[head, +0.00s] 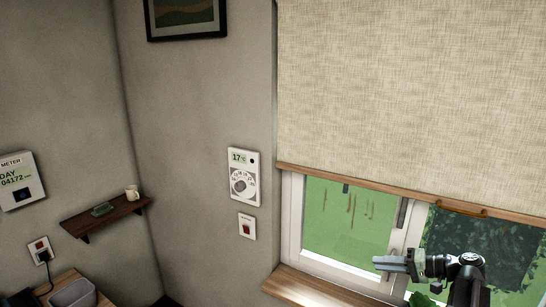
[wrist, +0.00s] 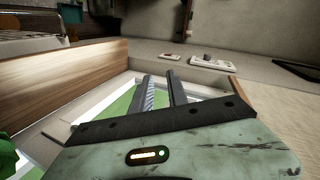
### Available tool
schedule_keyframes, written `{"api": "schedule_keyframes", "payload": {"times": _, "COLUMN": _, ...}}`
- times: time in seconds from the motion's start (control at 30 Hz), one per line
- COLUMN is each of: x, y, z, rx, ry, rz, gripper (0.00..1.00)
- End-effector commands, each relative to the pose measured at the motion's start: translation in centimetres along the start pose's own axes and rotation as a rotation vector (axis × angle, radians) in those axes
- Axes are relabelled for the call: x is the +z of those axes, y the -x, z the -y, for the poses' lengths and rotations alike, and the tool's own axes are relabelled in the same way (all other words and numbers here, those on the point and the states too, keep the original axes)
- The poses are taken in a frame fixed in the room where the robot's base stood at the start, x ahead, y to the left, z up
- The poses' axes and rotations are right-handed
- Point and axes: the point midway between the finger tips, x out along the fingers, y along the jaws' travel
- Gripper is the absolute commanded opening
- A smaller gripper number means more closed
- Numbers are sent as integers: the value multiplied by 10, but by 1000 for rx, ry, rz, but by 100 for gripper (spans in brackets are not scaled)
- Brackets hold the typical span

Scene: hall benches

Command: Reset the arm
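My gripper (head: 390,264) is in front of the window at the lower right of the head view, its fingers pointing left. In the wrist view, my gripper's two dark fingers (wrist: 162,92) stand apart with a clear gap between them. Nothing shows between them, so it is open and empty. The white window frame (head: 292,225) and its green view lie behind the fingers. I cannot tell from the pictures how far the fingers are from the glass.
A beige blind (head: 410,90) with a wooden bottom bar (head: 350,187) hangs above my gripper. The wooden sill (head: 318,290) is below, with a green plant (head: 421,299). A thermostat (head: 244,177) and a red switch (head: 247,227) are on the wall. A shelf (head: 105,218) is left.

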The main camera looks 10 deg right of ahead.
Motion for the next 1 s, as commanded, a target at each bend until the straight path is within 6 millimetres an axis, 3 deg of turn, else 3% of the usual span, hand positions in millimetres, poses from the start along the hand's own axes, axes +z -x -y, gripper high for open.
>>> {"api": "schedule_keyframes", "payload": {"times": 0.03, "x": 28, "y": -45, "z": -18, "rx": 61, "ry": -8, "rz": 82, "gripper": 20}}
{"api": "schedule_keyframes", "payload": {"times": 0.2, "x": 117, "y": -160, "z": -66, "rx": 351, "ry": 1, "rz": 338, "gripper": 20}}
{"api": "schedule_keyframes", "payload": {"times": 0.3, "x": 177, "y": -213, "z": -96, "rx": 564, "ry": 58, "rz": 474, "gripper": 20}}
{"api": "schedule_keyframes", "payload": {"times": 0.4, "x": 226, "y": -247, "z": -119, "rx": 768, "ry": 148, "rz": 564, "gripper": 20}}
{"api": "schedule_keyframes", "payload": {"times": 0.5, "x": 255, "y": -265, "z": -132, "rx": 928, "ry": 243, "rz": 605, "gripper": 20}}
{"api": "schedule_keyframes", "payload": {"times": 0.6, "x": 270, "y": -274, "z": -136, "rx": 1030, "ry": 315, "rz": 618, "gripper": 20}}
{"api": "schedule_keyframes", "payload": {"times": 1.0, "x": 272, "y": -275, "z": -135, "rx": 1085, "ry": 353, "rz": 616, "gripper": 20}}
